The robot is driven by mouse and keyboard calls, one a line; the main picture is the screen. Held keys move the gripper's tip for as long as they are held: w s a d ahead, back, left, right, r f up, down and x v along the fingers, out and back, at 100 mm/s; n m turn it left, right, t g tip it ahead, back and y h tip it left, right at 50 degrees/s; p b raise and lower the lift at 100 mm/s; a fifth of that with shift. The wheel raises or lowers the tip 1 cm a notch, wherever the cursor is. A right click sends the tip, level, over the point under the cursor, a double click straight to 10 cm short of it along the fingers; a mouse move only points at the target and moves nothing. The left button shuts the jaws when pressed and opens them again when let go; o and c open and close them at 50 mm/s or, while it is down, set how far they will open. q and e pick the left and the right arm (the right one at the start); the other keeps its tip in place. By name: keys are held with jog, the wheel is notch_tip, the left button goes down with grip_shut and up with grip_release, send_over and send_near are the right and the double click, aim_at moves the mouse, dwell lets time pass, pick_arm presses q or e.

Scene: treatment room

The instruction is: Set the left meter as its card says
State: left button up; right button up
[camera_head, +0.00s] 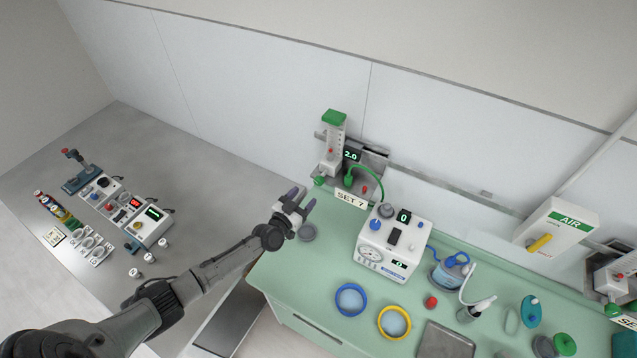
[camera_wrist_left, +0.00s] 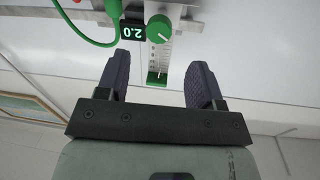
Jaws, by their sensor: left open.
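The left meter (camera_head: 334,143) is a clear scaled tube with a green cap, mounted on the wall rail. Its black display (camera_head: 351,156) reads 2.0. Its green knob (camera_head: 319,181) is at the foot of the tube. The card (camera_head: 351,200) below reads SET 7. My left gripper (camera_head: 301,200) is open and empty, in front of the meter and lower left of the knob in the head view. In the left wrist view the meter appears upside down, with the knob (camera_wrist_left: 160,28) ahead beyond the open fingers (camera_wrist_left: 160,65), apart from them. My right gripper is not in view.
A green hose (camera_head: 375,178) runs from the meter's right side. A white suction unit (camera_head: 393,242) stands on the green counter, with blue and yellow rings (camera_head: 350,300) in front. A yellow-handled AIR box (camera_head: 553,224) and another meter (camera_head: 615,275) are at the right.

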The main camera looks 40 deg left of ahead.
aim_at(317, 183)
pick_arm(q)
jog(key=w, duration=0.2)
jog(key=w+b, duration=0.1)
jog(key=w, duration=0.2)
jog(key=w+b, duration=0.1)
jog(key=w, duration=0.2)
jog(key=shift+w+a, duration=0.15)
jog(key=shift+a, duration=0.1)
jog(key=c, duration=0.9)
